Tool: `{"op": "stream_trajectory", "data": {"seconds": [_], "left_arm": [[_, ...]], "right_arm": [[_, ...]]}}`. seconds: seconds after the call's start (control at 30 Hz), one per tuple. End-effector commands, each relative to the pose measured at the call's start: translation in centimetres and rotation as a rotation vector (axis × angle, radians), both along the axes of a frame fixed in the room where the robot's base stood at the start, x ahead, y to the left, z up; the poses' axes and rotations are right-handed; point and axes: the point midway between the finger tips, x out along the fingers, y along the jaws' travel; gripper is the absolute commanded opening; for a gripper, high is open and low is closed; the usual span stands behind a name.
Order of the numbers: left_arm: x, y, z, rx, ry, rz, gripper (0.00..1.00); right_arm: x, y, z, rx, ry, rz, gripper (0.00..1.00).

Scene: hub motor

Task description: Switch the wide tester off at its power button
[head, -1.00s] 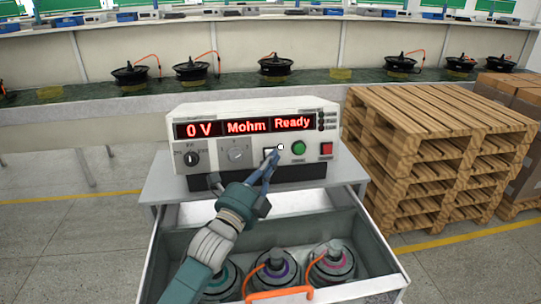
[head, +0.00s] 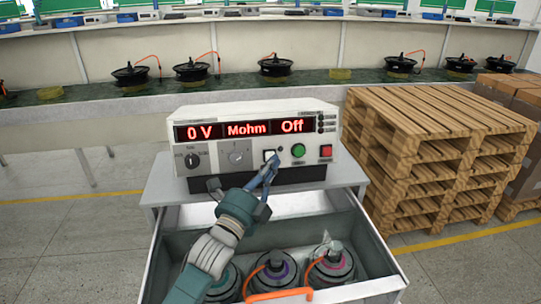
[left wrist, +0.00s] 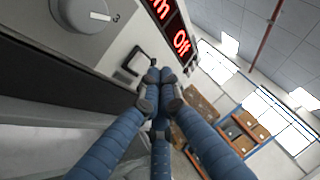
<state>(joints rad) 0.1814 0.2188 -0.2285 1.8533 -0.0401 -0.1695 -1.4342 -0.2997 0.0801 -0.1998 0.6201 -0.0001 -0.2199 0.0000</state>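The wide tester (head: 225,152) stands on a grey cabinet, its red display reading "0 V", "Mohm" and "Off". Its white square power button (head: 269,156) is on the front panel, left of a round green button (head: 298,150) and a red button (head: 326,152). My left gripper (head: 268,175) is in front of the panel, its fingertips just below the white button. In the left wrist view the fingers (left wrist: 159,82) are together with nothing between them, beside the white button (left wrist: 138,62). I cannot tell whether they touch it. My right gripper is out of view.
An open drawer (head: 376,262) below the tester holds several dark round canisters and an orange hose. Stacked wooden pallets (head: 430,150) stand at the right. A conveyor (head: 340,84) with black hub motors runs behind.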

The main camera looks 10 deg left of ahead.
Motion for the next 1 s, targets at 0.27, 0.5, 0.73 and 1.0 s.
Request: {"op": "stream_trajectory", "data": {"seconds": [0.27,0.5,0.73,1.0], "left_arm": [[-0.1,-0.1,0.0,0.000,-0.001,0.000,0.00],[-1.9,-0.8,0.7,-0.001,0.000,-0.001,0.00],[-3.9,-1.7,1.2,-0.001,0.000,-0.001,0.00],[-4.5,-1.9,1.2,0.001,-0.001,0.000,0.00]], "right_arm": [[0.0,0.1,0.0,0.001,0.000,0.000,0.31],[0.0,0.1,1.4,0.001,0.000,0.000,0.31],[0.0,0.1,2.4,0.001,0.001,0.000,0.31],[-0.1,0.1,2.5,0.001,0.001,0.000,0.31]]}}
